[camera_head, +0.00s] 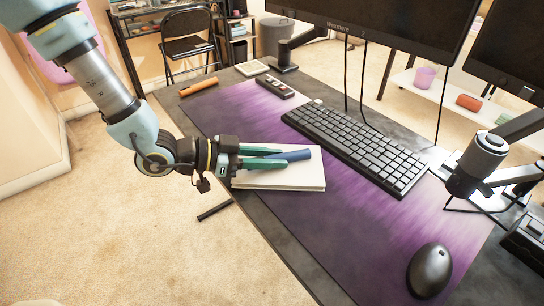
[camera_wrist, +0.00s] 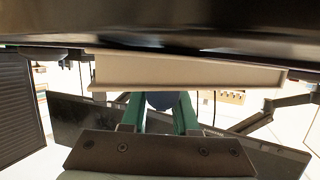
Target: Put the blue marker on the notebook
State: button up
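The notebook (camera_head: 300,179) is a pale, closed book lying at the near left edge of the desk mat. My gripper (camera_head: 284,157) reaches over it from the left, with its two green fingers roughly level. The blue marker (camera_head: 295,155) lies between the fingers and sticks out past their tips, above the notebook's cover. In the wrist view, the marker's round blue end (camera_wrist: 162,100) fills the gap between the fingers (camera_wrist: 160,115), right at the notebook's face (camera_wrist: 185,72). The gripper looks shut on the marker. I cannot tell whether the marker touches the cover.
A black keyboard (camera_head: 355,145) lies right of the notebook on the purple mat (camera_head: 330,225). A mouse (camera_head: 429,270) is at the front right. An orange cylinder (camera_head: 198,87) and a small remote (camera_head: 275,88) lie farther back. Monitor arms (camera_head: 482,160) stand along the right side.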

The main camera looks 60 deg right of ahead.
jog(key=o, duration=0.4)
jog(key=shift+o, duration=0.2)
jog(key=shift+r, duration=0.25)
jog(key=v, duration=1.2)
jog(key=shift+f, duration=0.1)
